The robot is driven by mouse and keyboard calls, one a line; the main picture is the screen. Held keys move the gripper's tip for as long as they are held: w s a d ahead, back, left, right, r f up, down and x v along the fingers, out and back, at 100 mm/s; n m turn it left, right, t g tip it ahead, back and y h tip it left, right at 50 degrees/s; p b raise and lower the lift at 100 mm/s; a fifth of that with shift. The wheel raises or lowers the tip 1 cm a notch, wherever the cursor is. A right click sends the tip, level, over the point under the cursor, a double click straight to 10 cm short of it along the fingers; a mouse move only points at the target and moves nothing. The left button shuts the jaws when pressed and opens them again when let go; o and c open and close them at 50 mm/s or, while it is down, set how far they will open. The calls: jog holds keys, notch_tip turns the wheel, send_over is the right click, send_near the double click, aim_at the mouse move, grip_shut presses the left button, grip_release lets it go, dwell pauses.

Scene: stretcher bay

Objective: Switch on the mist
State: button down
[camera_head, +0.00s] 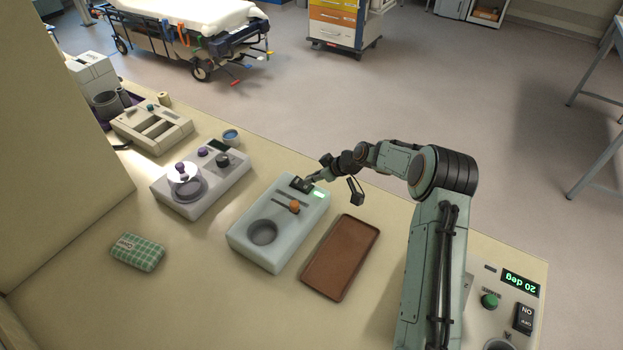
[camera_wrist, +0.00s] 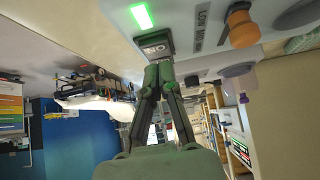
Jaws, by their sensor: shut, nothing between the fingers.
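A pale grey-white unit (camera_head: 282,222) stands mid-table with a round well, an orange slider knob (camera_head: 294,206) and a small dark rocker switch (camera_head: 297,182) at its far end. A rectangular indicator beside the switch glows green (camera_head: 319,195). In the wrist view the same switch (camera_wrist: 155,44), green light (camera_wrist: 142,16) and orange knob (camera_wrist: 242,27) show. My gripper (camera_head: 307,184) is shut and empty, its fingertips (camera_wrist: 158,68) right at the switch. I cannot tell whether they touch. A name for the unit is not readable; slider wording is partly visible.
A brown tray (camera_head: 341,256) lies just right of the unit. A device with a purple-knobbed lid (camera_head: 181,172) stands left, a green checked packet (camera_head: 138,251) nearer. A panel reading 20 deg (camera_head: 520,283) sits at right. The front tabletop is clear.

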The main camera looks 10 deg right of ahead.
jog(key=shift+r, duration=0.1)
jog(key=shift+r, duration=0.25)
jog(key=r, duration=0.1)
jog(key=d+r, duration=0.1)
jog(key=s+r, duration=0.1)
jog(key=r, duration=0.1)
jog(key=shift+d+r, duration=0.1)
jog(key=shift+d, duration=0.05)
jog(key=s+f+v, duration=0.1)
jog(key=v, duration=0.7)
jog(key=shift+s+d, duration=0.2)
jog(key=shift+d, duration=0.35)
